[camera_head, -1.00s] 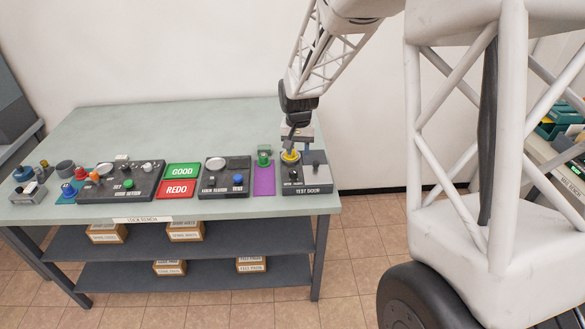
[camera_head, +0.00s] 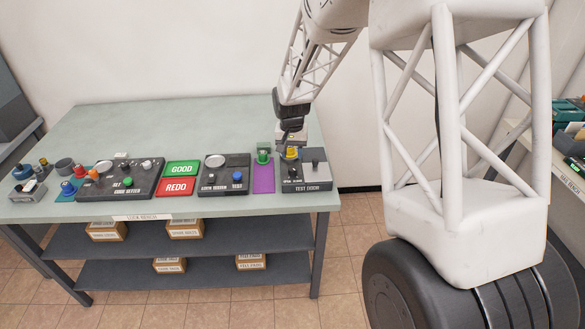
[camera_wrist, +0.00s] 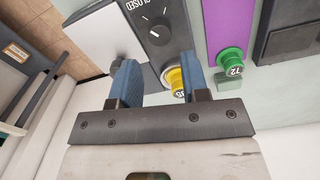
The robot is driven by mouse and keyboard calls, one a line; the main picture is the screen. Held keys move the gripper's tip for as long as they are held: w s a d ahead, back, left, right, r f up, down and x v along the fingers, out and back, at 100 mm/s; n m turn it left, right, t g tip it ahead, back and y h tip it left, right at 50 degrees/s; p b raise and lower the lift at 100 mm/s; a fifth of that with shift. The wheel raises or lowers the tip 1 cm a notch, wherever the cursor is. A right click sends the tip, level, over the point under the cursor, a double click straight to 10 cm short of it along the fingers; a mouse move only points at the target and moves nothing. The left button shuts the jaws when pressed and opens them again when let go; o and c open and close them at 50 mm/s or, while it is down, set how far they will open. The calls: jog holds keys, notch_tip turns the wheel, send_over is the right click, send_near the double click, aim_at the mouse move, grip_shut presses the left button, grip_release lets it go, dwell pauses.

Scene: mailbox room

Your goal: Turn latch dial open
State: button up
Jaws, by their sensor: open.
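The TEST DOOR box (camera_head: 306,187) stands at the right front of the bench. In the wrist view its dark panel carries a round dial (camera_wrist: 157,31) with a white pointer line, and the word CLOSED is printed near it. A yellow numbered cylinder (camera_wrist: 175,82) is at the dial's near side; it also shows in the head view (camera_head: 291,153). My gripper (camera_wrist: 157,66) is open over the box. The yellow cylinder is between the blue fingers, closer to the right one. I cannot tell whether either finger touches it.
A grey knob (camera_head: 315,163) stands on the box's right side. A purple mat (camera_head: 264,178) with a green numbered cylinder (camera_wrist: 230,62) lies to its left. Further left are the green GOOD plate (camera_head: 182,169), the red REDO plate (camera_head: 177,186) and dark boxes. The bench's back is clear.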

aim_at(292, 169)
jog(key=shift+f, duration=3.4)
jog(key=shift+c, duration=0.4)
jog(key=c, duration=0.5)
jog(key=shift+c, duration=0.2)
